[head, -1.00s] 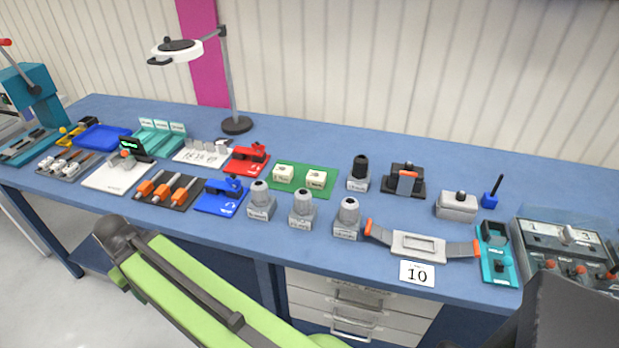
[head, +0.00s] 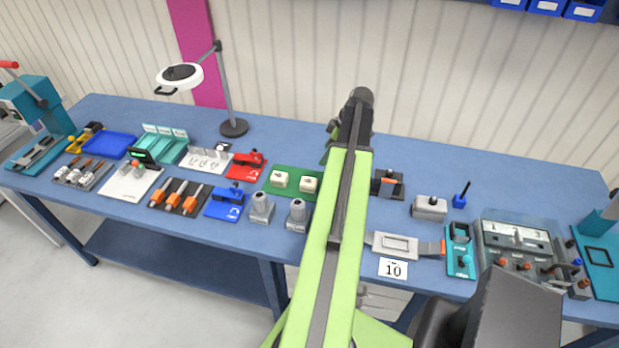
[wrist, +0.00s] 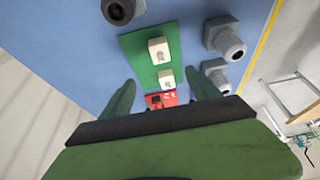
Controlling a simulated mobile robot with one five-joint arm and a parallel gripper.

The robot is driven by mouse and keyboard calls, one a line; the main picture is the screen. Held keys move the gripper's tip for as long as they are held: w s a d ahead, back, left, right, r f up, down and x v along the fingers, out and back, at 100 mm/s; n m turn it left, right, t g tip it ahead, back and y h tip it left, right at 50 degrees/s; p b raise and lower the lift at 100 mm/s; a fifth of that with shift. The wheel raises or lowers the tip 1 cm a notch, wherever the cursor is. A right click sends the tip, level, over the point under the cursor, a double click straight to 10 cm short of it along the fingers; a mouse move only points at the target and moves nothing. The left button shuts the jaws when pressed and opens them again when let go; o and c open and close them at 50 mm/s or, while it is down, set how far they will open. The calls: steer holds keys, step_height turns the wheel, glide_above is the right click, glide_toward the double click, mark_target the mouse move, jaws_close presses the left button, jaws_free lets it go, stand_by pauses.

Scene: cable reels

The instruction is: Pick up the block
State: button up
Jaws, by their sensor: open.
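Two cream-white blocks stand on a green mat (head: 273,192): a left block (head: 280,180) and a right block (head: 309,184), which my arm partly borders in the head view. Which one is the task's block, I cannot tell. In the wrist view the two blocks, an upper one (wrist: 159,50) and a lower one (wrist: 165,77), show on the green mat (wrist: 134,46) beyond my fingers. My gripper (wrist: 159,86) is open and empty, its green fingers on either side of the lower block in the picture, apart from it.
Grey fixtures (head: 262,207) stand in front of the mat. A red tool (head: 246,166) and a blue one (head: 224,201) sit to its left. A lamp (head: 233,127) rises behind. A grey strap plate (head: 396,244) lies at right. The back of the table is clear.

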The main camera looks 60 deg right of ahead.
steer(key=b, duration=1.1)
glide_above(309, 181)
steer(key=s, duration=0.3)
steer(key=f, duration=0.7)
steer(key=d+f, duration=0.1)
steer(key=f, duration=0.3)
steer(key=shift+w, duration=0.1)
steer(key=shift+w+a+f+b, duration=0.1)
steer(key=shift+w+f+b, duration=0.15)
steer(key=shift+b, duration=0.1)
steer(key=b+x, duration=0.5)
steer(key=shift+a+f, duration=0.1)
steer(key=shift+f, duration=0.05)
steer(key=shift+r, duration=0.2)
jaws_close()
